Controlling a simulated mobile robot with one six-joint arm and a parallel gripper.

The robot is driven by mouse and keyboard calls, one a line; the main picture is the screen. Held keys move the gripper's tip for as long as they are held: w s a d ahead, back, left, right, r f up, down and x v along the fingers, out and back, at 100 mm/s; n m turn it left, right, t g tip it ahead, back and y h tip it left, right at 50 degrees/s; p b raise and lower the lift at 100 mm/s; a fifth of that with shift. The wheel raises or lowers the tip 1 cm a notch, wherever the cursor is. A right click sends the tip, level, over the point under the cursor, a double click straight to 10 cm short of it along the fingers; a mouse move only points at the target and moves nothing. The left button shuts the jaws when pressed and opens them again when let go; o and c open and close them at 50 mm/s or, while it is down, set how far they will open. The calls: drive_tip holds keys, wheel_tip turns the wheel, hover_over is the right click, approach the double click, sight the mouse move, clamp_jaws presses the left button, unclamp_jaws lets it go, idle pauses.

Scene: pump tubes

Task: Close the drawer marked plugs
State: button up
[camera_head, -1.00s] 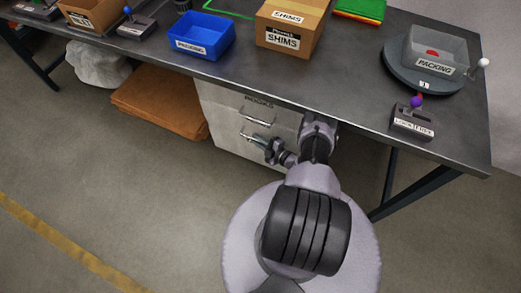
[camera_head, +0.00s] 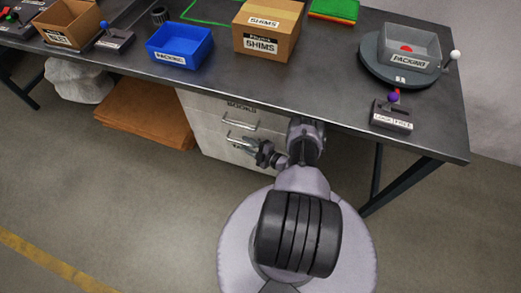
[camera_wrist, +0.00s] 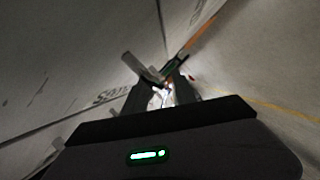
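A pale drawer cabinet (camera_head: 214,132) stands under the workbench. Its top drawer carries a dark label that looks like HOOKS (camera_head: 241,105), with a bar handle (camera_head: 240,125) below it. A lower handle (camera_head: 241,143) is partly hidden by my gripper. No label reading plugs is legible in the head view. My gripper (camera_head: 257,152) is at the cabinet front, by the lower handle; contact is unclear.
The workbench (camera_head: 320,85) overhangs the cabinet. On it are a blue bin (camera_head: 180,46), a shims box (camera_head: 268,30), a packing container (camera_head: 411,50) on a round base and a lever box (camera_head: 392,116). Brown folded material (camera_head: 150,115) lies left of the cabinet. Open floor lies in front.

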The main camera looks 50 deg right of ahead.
drive_tip(key=p+v, duration=0.3)
drive_tip(key=v, duration=1.2)
drive_tip(key=shift+s, duration=0.25)
drive_tip(key=shift+r, duration=0.1)
